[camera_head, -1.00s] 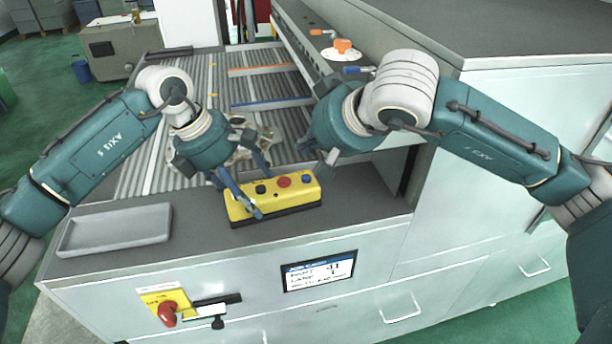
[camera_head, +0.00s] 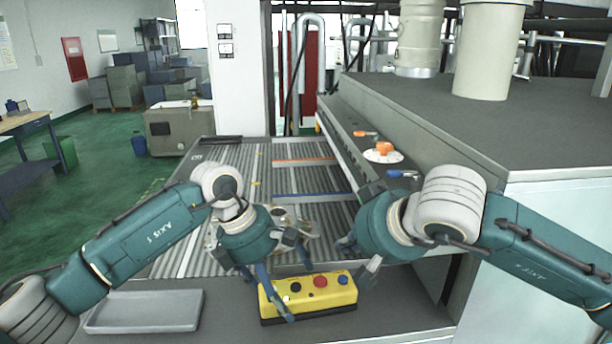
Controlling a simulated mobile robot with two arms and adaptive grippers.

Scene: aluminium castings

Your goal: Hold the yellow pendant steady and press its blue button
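The yellow pendant (camera_head: 308,307) lies on the dark front ledge of the machine. On its top are a black button (camera_head: 295,287), a red button (camera_head: 320,281) and the blue button (camera_head: 343,279) at its right end. My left gripper (camera_head: 295,290) straddles the pendant's left part, with one finger across its front and another behind it, and looks shut on it. My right gripper (camera_head: 358,258) is just behind and right of the blue button. Its fingertips are apart with nothing between them, and I see no contact with the button.
A shallow grey tray (camera_head: 145,312) lies on the ledge to the left. Behind the pendant is a ribbed bed (camera_head: 300,180) with a casting (camera_head: 292,222) partly hidden by my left gripper. A tall machine housing (camera_head: 480,120) stands at the right.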

